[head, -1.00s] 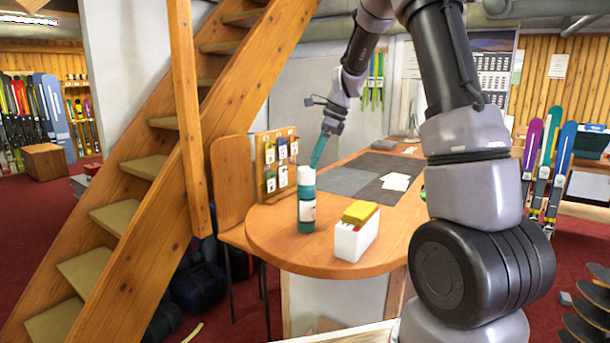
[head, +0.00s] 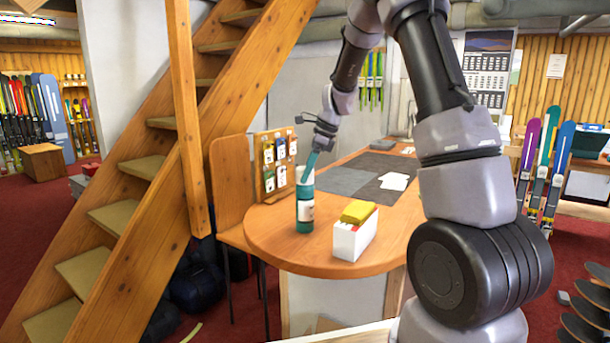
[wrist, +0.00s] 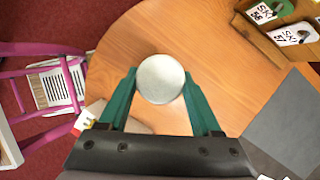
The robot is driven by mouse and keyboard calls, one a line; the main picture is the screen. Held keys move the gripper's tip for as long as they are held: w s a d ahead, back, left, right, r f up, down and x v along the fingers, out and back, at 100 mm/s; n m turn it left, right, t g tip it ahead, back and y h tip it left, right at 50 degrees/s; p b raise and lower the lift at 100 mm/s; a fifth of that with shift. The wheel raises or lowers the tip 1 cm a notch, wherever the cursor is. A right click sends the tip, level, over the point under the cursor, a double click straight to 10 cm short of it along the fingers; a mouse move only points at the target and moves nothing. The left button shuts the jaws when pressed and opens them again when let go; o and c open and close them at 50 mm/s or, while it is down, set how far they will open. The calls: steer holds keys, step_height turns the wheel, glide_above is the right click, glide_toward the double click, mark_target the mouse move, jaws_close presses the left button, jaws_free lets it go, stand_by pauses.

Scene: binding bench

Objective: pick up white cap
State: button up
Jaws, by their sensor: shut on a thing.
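The white cap (head: 305,174) is at the top of a teal bottle (head: 304,212) with a white label, which stands upright near the round end of the wooden table. In the wrist view the cap (wrist: 160,79) is a pale disc between two teal fingers. My gripper (wrist: 162,88) is shut on the cap, one finger on each side. In the head view my gripper (head: 308,170) reaches down to the cap from behind. The bottle body is hidden under the cap in the wrist view.
A white box (head: 355,240) with a yellow top stands just right of the bottle. A board with hanging tags (head: 275,165) stands behind it to the left. Grey mats (head: 345,181) and papers (head: 394,181) lie farther back. The wooden stair is at the left.

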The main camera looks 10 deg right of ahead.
steer(key=shift+r, duration=0.1)
step_height(320, 180, up, 10)
steer(key=shift+r, duration=0.25)
steer(key=shift+r, duration=0.65)
stand_by(0.7)
